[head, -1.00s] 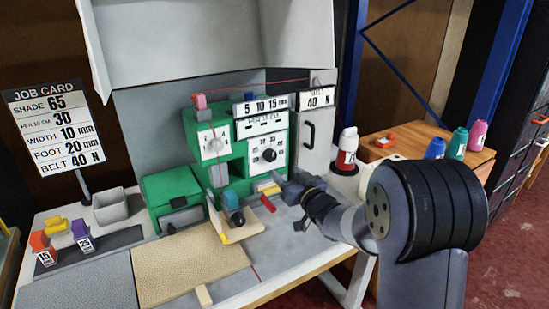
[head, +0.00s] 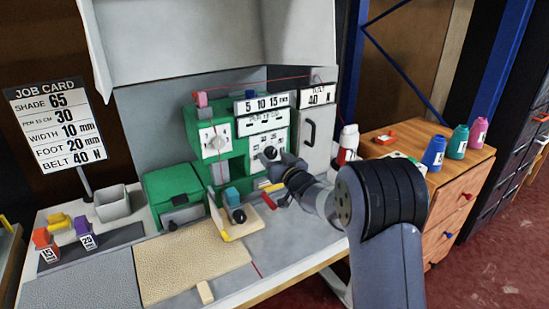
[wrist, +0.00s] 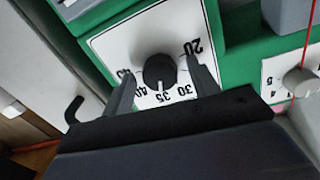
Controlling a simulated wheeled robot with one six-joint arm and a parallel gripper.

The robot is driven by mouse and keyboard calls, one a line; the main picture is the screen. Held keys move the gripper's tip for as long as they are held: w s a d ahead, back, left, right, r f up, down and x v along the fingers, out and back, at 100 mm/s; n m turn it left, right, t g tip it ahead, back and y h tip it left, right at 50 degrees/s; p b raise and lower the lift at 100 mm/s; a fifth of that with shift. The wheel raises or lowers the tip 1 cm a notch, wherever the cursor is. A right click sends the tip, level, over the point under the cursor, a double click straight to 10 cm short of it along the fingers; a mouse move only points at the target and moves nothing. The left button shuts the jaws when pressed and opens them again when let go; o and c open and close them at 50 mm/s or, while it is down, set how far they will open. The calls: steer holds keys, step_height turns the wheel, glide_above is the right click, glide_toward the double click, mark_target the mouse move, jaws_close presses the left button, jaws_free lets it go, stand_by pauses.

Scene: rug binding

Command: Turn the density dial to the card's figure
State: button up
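The job card (head: 55,120) at the left reads "PER 10 CM 30". The density dial is a black knob (wrist: 158,70) on a white plate (wrist: 110,45) on the green machine. In the wrist view its white pointer mark is at the figure 35, with 30 beside it to the right. My gripper (wrist: 160,66) is open, one finger on each side of the knob, with gaps showing between fingers and knob. In the head view my gripper (head: 278,160) is at the dial plate and covers part of it.
Another white dial (head: 214,140) sits to the left on the machine. A grey cabinet with a black handle (head: 310,132) stands right of the dial.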

steer(key=c, duration=0.9)
steer(key=shift+f+n+b, duration=0.1)
steer(key=shift+n+b, duration=0.2)
steer(key=shift+b, duration=0.25)
steer(key=shift+f+n+b, duration=0.1)
steer(key=shift+n+b, duration=0.5)
steer(key=shift+b, duration=0.2)
steer(key=n+b, duration=0.2)
steer(key=shift+b, duration=0.3)
steer(key=shift+n+y+b, duration=0.3)
steer(key=shift+n+b, duration=1.25)
steer(key=shift+n, duration=0.45)
steer(key=shift+r, duration=0.2)
